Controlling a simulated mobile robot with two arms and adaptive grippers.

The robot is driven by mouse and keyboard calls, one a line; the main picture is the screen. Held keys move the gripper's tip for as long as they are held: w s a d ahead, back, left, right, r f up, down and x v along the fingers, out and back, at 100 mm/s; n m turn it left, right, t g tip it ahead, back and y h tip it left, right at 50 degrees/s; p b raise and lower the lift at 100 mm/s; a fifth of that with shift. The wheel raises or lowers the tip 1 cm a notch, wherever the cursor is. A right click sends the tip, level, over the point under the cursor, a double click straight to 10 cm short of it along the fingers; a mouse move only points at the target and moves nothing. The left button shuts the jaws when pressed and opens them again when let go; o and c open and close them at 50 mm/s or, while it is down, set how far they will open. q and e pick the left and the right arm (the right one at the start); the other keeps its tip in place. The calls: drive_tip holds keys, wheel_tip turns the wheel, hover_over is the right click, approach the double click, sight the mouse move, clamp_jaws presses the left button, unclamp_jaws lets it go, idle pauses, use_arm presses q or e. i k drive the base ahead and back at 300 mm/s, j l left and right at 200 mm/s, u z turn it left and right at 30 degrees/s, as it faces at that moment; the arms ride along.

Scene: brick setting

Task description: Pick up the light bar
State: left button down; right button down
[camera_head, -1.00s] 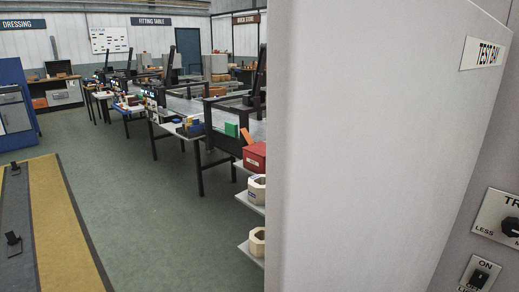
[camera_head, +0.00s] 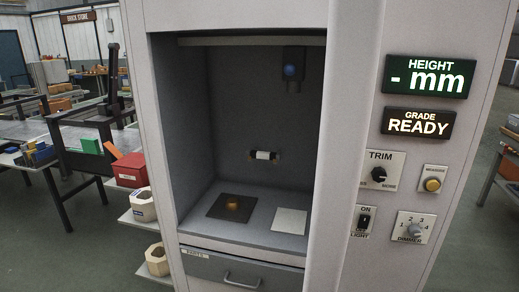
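Nothing in view is labelled as the light bar. A small white cylinder with dark ends (camera_head: 263,155) shows low against the back wall inside the open bay of the grey test cabinet (camera_head: 345,130). A long pale strip (camera_head: 250,41) runs across the top of the bay opening. I cannot tell from this view which of them is the light bar. Neither of my grippers is in view.
A drawer (camera_head: 243,276) is below. Controls include a light switch (camera_head: 364,221) and dimmer (camera_head: 411,226). Shelves with hexagonal containers (camera_head: 143,204) stand left.

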sight(255, 154)
drive_tip(key=i+j+z, duration=0.2)
drive_tip(key=j+z, duration=0.25)
drive_tip(key=j, duration=0.25)
drive_tip(key=j+z, duration=0.45)
drive_tip(key=j, duration=0.3)
drive_tip(key=j+z, duration=0.4)
drive_tip(key=j, duration=1.15)
drive_tip(key=k+j, duration=0.15)
drive_tip(key=j, duration=1.4)
drive_tip(key=j+z, duration=0.4)
drive_tip(key=j, duration=0.7)
drive_tip(key=j+u, duration=0.2)
drive_tip(key=u, duration=0.25)
drive_tip(key=i+j+u, duration=0.1)
drive_tip(key=u, duration=0.35)
drive_tip(key=i+j+u, duration=0.1)
drive_tip(key=u, duration=0.35)
drive_tip(key=k+l+z, duration=0.1)
drive_tip(key=l+z, duration=0.4)
drive_tip(key=l, duration=0.6)
drive_tip(key=l+z, duration=0.45)
drive_tip(key=l, duration=0.65)
drive_tip(key=i+l+u, duration=0.2)
drive_tip(key=u, duration=0.25)
drive_tip(key=i+l+u, duration=0.25)
drive_tip(key=u, duration=0.2)
